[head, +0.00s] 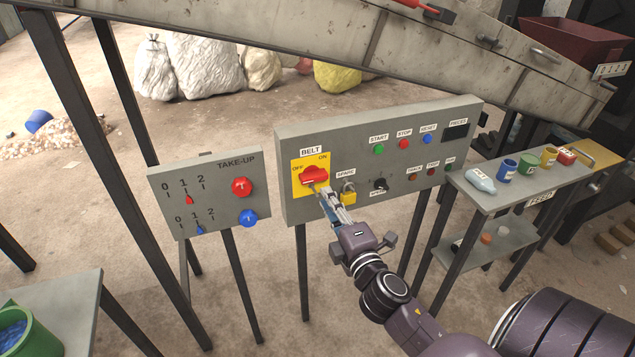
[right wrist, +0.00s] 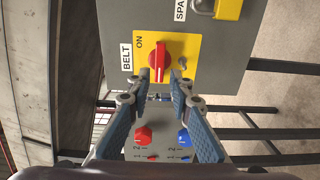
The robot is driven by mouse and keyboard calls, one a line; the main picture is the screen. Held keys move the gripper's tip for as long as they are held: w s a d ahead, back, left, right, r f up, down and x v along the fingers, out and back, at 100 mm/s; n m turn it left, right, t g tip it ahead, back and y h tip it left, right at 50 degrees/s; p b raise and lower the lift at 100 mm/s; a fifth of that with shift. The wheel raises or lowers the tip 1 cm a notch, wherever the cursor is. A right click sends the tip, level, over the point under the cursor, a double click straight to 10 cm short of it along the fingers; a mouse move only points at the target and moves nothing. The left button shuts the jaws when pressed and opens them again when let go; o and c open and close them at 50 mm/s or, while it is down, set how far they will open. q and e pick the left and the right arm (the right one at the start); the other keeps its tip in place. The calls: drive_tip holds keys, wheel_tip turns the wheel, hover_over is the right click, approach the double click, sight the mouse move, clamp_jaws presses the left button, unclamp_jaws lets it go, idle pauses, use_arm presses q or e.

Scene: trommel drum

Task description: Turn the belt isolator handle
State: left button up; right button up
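The red belt isolator handle (head: 314,175) sits on a yellow plate (head: 299,187) under the BELT label, with OFF at its upper left and ON at its upper right. Its bar lies roughly level across the panel, with a pale mark towards the left, OFF side. My right gripper (head: 325,191) is at the plate, just in front of the handle. In the right wrist view the handle (right wrist: 160,58) shows between and just beyond the two open fingertips (right wrist: 159,76); contact is not clear. The fingers hide the OFF label there. My left gripper is not in view.
A yellow padlock (head: 349,198) and a black selector (head: 380,184) are right of the handle. The TAKE-UP panel (head: 215,212) stands at left with red and blue knobs. A shelf (head: 487,203) with bottle and cups stands at right. The conveyor frame (head: 330,40) runs above.

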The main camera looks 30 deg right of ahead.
sight(316, 180)
drive_tip(key=p+x, duration=0.1)
drive_tip(key=x, duration=0.6)
drive_tip(key=shift+w, duration=0.3)
drive_tip(key=shift+c, duration=0.3)
clamp_jaws()
